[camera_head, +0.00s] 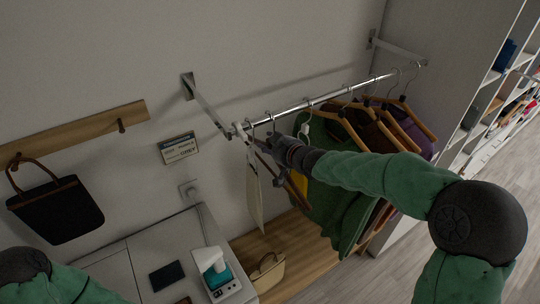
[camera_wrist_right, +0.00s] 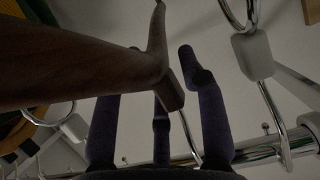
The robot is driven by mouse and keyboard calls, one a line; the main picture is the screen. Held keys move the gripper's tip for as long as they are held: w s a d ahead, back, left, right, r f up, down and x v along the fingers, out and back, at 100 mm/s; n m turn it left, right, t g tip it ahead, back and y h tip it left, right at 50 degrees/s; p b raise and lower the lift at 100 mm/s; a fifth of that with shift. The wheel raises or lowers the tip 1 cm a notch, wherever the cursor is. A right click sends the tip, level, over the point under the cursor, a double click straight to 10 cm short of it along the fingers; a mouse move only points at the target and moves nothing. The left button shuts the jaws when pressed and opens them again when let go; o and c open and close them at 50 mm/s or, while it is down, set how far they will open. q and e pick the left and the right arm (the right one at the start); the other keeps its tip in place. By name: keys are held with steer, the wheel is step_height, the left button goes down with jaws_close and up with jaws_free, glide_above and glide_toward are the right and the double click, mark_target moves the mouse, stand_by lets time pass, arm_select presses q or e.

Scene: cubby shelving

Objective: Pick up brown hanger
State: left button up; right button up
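A brown wooden hanger (camera_wrist_right: 75,68) fills the left of the right wrist view, very close to the camera. In the head view, a wooden hanger part (camera_head: 293,190) slants below my right gripper at the left end of the clothes rail; I cannot tell if it is the same hanger. My right gripper (camera_head: 270,145) is just below the rail. In the wrist view its dark fingers (camera_wrist_right: 158,75) are spread, and the hanger's bent end lies in front of and between them. I cannot tell whether they touch. My left gripper is out of view.
The metal rail (camera_head: 320,101) carries several wooden hangers with garments, including a green one (camera_head: 338,205), packed to the right. A white tag (camera_head: 254,190) hangs near the gripper. A black bag (camera_head: 55,210) hangs left.

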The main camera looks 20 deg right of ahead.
jaws_close()
steer(key=shift+r, duration=0.1)
